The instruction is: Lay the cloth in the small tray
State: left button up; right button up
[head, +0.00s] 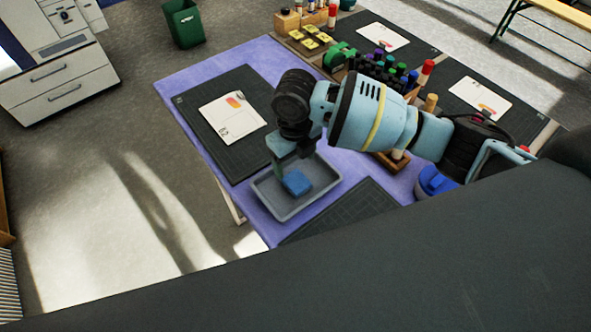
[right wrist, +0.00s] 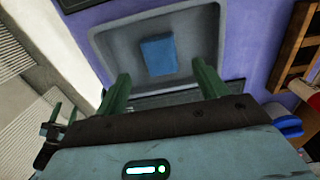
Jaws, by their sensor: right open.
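The cloth (head: 296,182) is a small folded blue square. It lies inside the small grey tray (head: 268,203), on its floor, and touches no finger that I can see. The right wrist view shows the cloth (right wrist: 158,55) flat near the middle of the tray (right wrist: 105,45). My right gripper (head: 291,160) is above the tray, with its green fingers apart and empty. In the right wrist view the fingers (right wrist: 160,88) stand on either side of the near tray wall, with nothing between them.
The tray stands on a purple table (head: 185,72) between dark cutting mats. A white card (head: 232,117) lies on the left mat. A rack of coloured bottles (head: 385,70) is behind my arm. A blue-lidded tub (head: 433,182) stands to the right. A green bin (head: 184,22) is on the floor.

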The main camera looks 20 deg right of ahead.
notch_tip(320, 180, up, 5)
dwell(0.3)
jog(key=shift+s, duration=0.1)
dwell(0.4)
